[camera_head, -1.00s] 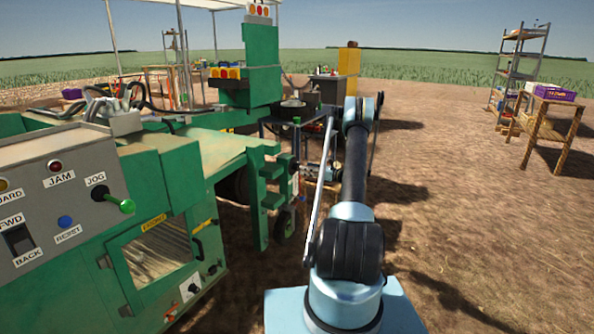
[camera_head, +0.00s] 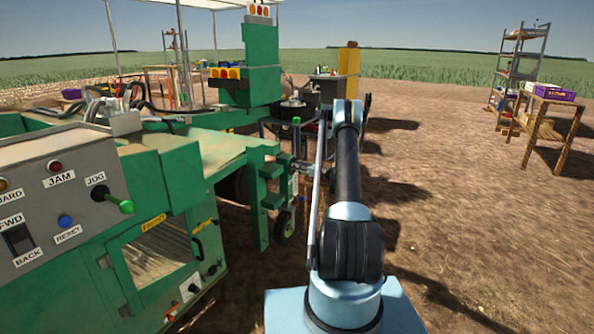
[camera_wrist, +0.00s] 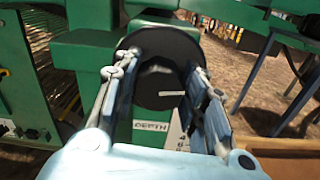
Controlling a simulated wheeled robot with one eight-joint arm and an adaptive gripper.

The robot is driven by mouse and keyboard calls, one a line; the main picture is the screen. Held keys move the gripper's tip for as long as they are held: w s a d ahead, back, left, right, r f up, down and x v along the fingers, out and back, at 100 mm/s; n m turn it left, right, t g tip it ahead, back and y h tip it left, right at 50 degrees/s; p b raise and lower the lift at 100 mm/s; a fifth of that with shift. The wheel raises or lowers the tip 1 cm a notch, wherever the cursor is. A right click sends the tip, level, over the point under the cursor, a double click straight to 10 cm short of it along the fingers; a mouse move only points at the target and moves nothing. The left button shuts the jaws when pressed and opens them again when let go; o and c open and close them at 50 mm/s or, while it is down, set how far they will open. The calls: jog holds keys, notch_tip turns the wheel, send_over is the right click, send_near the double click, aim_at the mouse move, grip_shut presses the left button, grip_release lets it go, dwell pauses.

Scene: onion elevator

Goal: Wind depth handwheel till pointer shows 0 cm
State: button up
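In the wrist view a dark, round depth handwheel (camera_wrist: 160,88) sits on the green machine, with a pale mark on its face. A white plate reading DEPTH (camera_wrist: 149,126) is below it. A pale scale plate (camera_wrist: 176,138) shows beside that, partly hidden by the right finger; I cannot read the pointer's value. My gripper (camera_wrist: 163,66) is open, with one finger on each side of the wheel's middle. I cannot tell whether the fingers touch it. In the head view the wheel and fingertips are too small and covered to make out clearly.
The green machine (camera_head: 190,170) with its grey control panel (camera_head: 60,195) fills the left. A small wheel (camera_head: 285,225) stands under its right end. A wooden table (camera_head: 552,103) and a metal shelf (camera_head: 518,70) are far right.

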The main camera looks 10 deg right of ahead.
jog(key=shift+c, duration=1.3)
jog(key=shift+n, duration=0.3)
jog(key=n, duration=0.3)
jog(key=shift+n, duration=0.4)
jog(key=n, duration=0.3)
jog(key=shift+n, duration=0.3)
jog(key=n, duration=0.4)
jog(key=shift+s+a+f, duration=0.1)
jog(key=shift+f+n, duration=0.1)
jog(key=shift+n, duration=1.7)
jog(key=shift+s+a, duration=0.1)
